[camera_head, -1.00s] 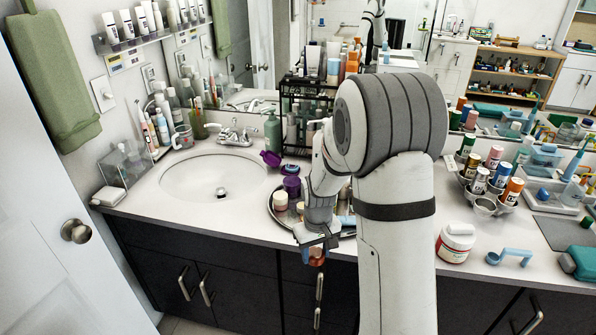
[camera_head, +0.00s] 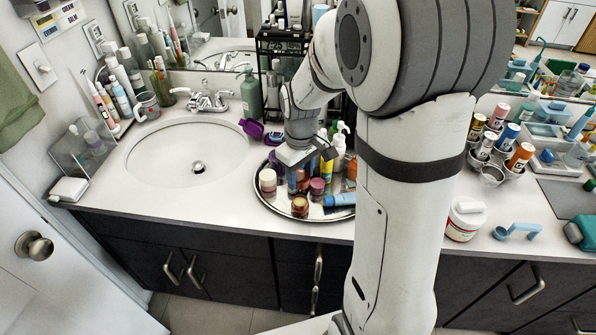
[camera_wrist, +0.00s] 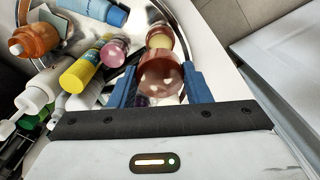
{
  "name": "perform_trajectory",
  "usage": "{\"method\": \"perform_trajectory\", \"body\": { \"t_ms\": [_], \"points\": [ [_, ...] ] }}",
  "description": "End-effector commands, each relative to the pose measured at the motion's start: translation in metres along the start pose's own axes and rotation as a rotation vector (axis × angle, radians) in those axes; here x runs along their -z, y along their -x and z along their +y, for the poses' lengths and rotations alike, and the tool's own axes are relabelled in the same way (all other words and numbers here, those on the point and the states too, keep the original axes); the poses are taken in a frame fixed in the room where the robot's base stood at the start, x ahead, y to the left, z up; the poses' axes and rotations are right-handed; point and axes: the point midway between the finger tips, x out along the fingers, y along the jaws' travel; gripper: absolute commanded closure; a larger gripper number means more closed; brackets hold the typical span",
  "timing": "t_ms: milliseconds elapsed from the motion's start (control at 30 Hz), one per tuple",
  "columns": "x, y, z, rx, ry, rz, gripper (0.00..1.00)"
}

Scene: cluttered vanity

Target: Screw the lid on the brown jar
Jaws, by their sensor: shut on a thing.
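My gripper (camera_head: 299,178) is low over the round tray (camera_head: 262,205), pointing down. In the wrist view, its blue fingers (camera_wrist: 161,90) are shut on a glossy reddish-brown lid (camera_wrist: 160,75). The brown jar (camera_head: 299,206) stands upright near the tray's front edge, just in front of the gripper. In the wrist view, the brown jar (camera_wrist: 160,36) shows just past the lid, with pale cream at its top. The lid overlaps the jar's near side there. I cannot tell whether they touch.
A pink-and-cream jar (camera_head: 267,183) stands left of the gripper. A purple jar (camera_head: 317,190), yellow bottle (camera_head: 327,172) and blue tube (camera_head: 340,200) crowd its right. The black rack (camera_head: 285,45) is behind. The sink (camera_head: 185,153) is left; open counter lies between it and the tray.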

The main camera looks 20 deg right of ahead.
Motion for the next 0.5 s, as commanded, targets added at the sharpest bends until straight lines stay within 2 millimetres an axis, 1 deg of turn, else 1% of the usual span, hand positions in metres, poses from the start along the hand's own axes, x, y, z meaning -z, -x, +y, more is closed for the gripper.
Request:
{"method": "perform_trajectory", "body": {
  "t_ms": [267, 500],
  "points": [
    [-0.001, -0.011, 0.000, 0.000, -0.002, 0.000, 0.85],
    [-0.001, -0.029, 0.000, 0.000, -0.002, 0.000, 0.85]
  ]
}}
